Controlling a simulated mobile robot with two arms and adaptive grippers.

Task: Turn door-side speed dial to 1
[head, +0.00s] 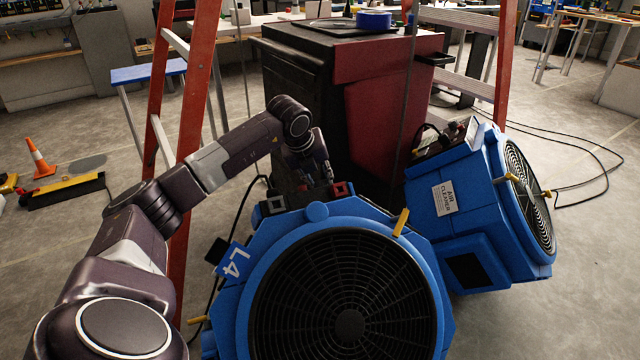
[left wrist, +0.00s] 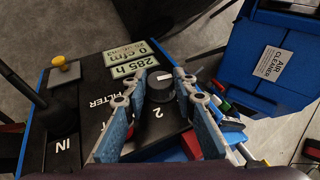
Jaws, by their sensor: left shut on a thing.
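A black round speed dial (left wrist: 160,90) with a white mark sits on the control panel (left wrist: 101,77) in the left wrist view. A "2" is printed on the panel beside it; I see no "1". My left gripper (left wrist: 159,76) is shut on the dial, one blue-padded finger on each side. The panel's display reads 0 cfm and 285 h. My right gripper is not in view.
A second blue air cleaner (head: 470,195) stands close on the right. A black and red cabinet (head: 385,100) is behind, with an orange ladder (head: 185,120) beside it. A yellow knob (left wrist: 60,63) is on the panel's left. Cables lie on the floor.

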